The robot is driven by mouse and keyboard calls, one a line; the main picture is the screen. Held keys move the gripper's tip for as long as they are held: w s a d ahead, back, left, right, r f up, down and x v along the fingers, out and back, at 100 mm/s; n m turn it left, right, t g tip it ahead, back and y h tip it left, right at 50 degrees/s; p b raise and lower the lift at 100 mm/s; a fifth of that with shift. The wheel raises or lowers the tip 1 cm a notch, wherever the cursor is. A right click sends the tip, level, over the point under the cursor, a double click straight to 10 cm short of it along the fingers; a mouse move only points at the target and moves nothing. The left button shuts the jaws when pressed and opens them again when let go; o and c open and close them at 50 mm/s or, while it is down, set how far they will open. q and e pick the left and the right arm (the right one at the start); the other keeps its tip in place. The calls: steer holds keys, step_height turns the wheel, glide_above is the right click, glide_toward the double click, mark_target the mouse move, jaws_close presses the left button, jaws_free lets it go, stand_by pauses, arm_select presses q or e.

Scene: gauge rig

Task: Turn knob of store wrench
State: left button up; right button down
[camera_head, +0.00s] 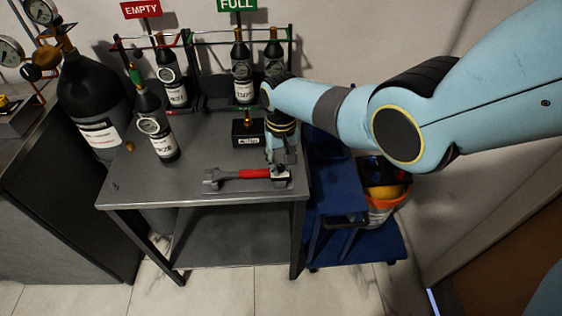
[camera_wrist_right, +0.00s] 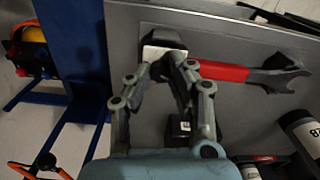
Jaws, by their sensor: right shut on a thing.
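A wrench with a red handle (camera_head: 240,174) lies level at the front of the grey table, its open jaw to the left. The red handle shows in the wrist view (camera_wrist_right: 222,72). My right gripper (camera_head: 281,168) is at the wrench's right end, beside a dark block with a white face (camera_head: 281,183). In the wrist view its two fingers (camera_wrist_right: 166,64) are close around that end, shut on the wrench; the exact contact is partly hidden. A small black box (camera_head: 248,140) with a brass knob (camera_head: 247,118) stands behind the wrench. My left gripper is not in view.
A gauge-fitted bottle (camera_head: 157,130) stands on the table's left. Several bottles stand in racks under the EMPTY (camera_head: 141,9) and FULL (camera_head: 237,5) signs. A large black cylinder (camera_head: 92,98) is at left, a blue cart (camera_head: 335,200) at right. Clear tabletop (camera_head: 150,187) lies left of the wrench.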

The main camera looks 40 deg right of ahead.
mark_target(281, 166)
steer(key=c, duration=1.2)
jaws_free()
step_height(281, 166, up, 12)
steer(key=shift+f, duration=0.15)
steer(key=shift+s+d+f+n+t+h+b, duration=0.15)
steer(key=shift+s+f+n+b, duration=0.65)
steer(key=shift+s+f+b, duration=4.65)
steer(key=shift+s+a+f+n+t+h+b, duration=0.1)
steer(key=shift+s+f+n, duration=0.7)
steer(key=shift+s+f, duration=9.85)
steer(key=shift+s+d+f+n+t+h+b, duration=0.15)
steer(key=shift+s+f+n+b, duration=0.65)
steer(key=shift+s+f+b, duration=4.65)
